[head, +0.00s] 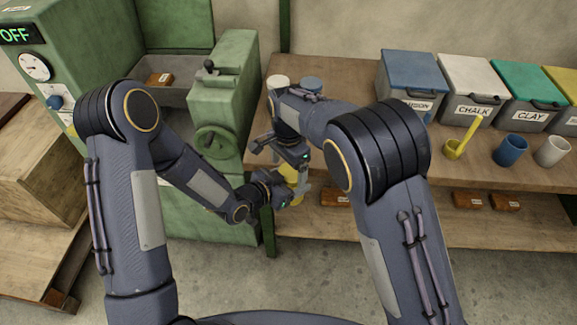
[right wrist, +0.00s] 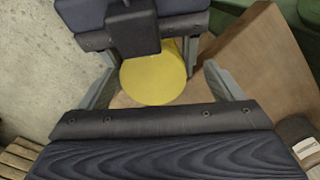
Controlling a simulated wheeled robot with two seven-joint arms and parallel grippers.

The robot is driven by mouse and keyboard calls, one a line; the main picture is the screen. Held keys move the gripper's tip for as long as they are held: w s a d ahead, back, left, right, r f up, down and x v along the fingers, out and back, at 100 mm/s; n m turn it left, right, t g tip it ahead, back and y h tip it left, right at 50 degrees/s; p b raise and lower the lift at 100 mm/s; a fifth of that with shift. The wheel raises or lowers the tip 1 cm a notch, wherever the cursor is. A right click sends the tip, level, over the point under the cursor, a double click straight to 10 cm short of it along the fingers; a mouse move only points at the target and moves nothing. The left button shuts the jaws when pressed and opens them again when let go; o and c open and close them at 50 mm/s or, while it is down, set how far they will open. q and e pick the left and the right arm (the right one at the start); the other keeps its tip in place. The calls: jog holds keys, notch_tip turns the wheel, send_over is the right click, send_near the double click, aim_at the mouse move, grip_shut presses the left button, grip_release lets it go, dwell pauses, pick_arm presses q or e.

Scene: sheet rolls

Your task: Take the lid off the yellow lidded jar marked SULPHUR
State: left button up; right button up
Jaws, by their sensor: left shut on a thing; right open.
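A yellow jar (head: 291,173) shows in the head view at the front edge of the wooden bench, mostly hidden by my grippers. No marking on it can be read. My left gripper (head: 293,190) is shut on the jar from the left. My right gripper (head: 281,155) is open just above the jar, coming down over it. In the right wrist view the jar's round yellow lid (right wrist: 153,80) lies between the spread fingers of my right gripper (right wrist: 160,83), with gaps at the sides. The lid appears to be on the jar.
Bins in blue (head: 412,75), white (head: 470,80) and green (head: 527,85) stand at the bench's back. A yellow ladle (head: 453,149), blue cup (head: 511,150) and white cup (head: 551,151) stand at right. A green machine (head: 222,105) adjoins the bench on the left.

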notch_tip(320, 180, up, 4)
jog(key=shift+r, duration=0.15)
jog(key=r, duration=0.1)
jog(key=d+r, duration=0.1)
jog(key=r, duration=0.1)
jog(key=shift+r, duration=0.1)
jog(key=shift+c, duration=0.5)
jog(key=shift+f, duration=3.95)
jog(key=shift+c, duration=0.4)
jog(key=c, duration=0.7)
jog(key=o, duration=0.9)
